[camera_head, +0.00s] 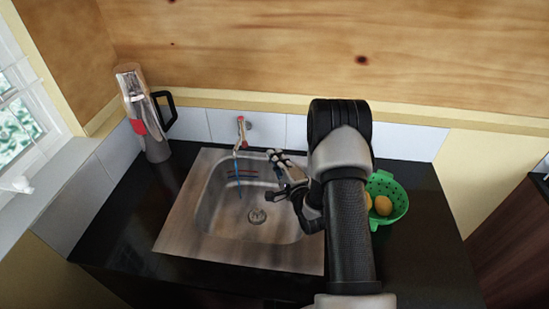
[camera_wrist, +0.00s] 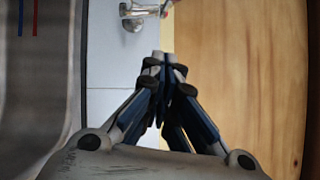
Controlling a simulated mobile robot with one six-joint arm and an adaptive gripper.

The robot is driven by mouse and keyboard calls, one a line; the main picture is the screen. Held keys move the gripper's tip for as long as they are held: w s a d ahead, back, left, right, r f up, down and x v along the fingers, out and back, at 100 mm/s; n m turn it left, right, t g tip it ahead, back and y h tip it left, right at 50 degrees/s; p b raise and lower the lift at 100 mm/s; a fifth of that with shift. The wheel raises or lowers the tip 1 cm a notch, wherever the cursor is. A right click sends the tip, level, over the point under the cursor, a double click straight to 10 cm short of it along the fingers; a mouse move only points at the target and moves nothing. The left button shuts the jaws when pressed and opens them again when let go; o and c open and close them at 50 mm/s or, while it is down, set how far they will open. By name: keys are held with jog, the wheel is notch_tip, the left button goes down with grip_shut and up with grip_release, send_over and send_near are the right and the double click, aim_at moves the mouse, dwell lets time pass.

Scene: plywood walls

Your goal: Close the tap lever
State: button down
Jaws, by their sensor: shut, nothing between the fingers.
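The tap (camera_head: 241,132) is a metal wall tap with a red lever (camera_head: 240,119) at its top, behind the sink. A thin blue stream (camera_head: 236,166) comes down from its spout into the sink. In the wrist view, part of the metal tap (camera_wrist: 133,14) shows at the top edge, cut off by the frame. My gripper (camera_head: 272,154) is over the back right of the sink, right of the tap and apart from it. In the wrist view, my gripper (camera_wrist: 164,60) has its fingertips together, with nothing between them, below the tap in the picture.
The steel sink (camera_head: 180,232) is set in a black counter (camera_head: 120,235). A metal jug (camera_head: 152,145) with a black handle stands at the back left. A green colander (camera_head: 398,200) with yellow fruit stands right of my arm. White tiles and a wooden wall close off the back.

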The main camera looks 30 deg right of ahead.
aim_at(242, 130)
jog(key=w+a+r, duration=0.1)
jog(key=w+a, duration=0.2)
jog(key=w, duration=0.4)
jog(key=shift+w+a, duration=0.25)
jog(key=a+b, duration=0.4)
jog(key=shift+w+a+f, duration=0.1)
jog(key=shift+w+f, duration=0.05)
jog(key=shift+w, duration=0.15)
jog(key=shift+w+a, duration=0.1)
jog(key=shift+a, duration=0.2)
jog(key=shift+r, duration=0.2)
jog(key=shift+a, duration=0.1)
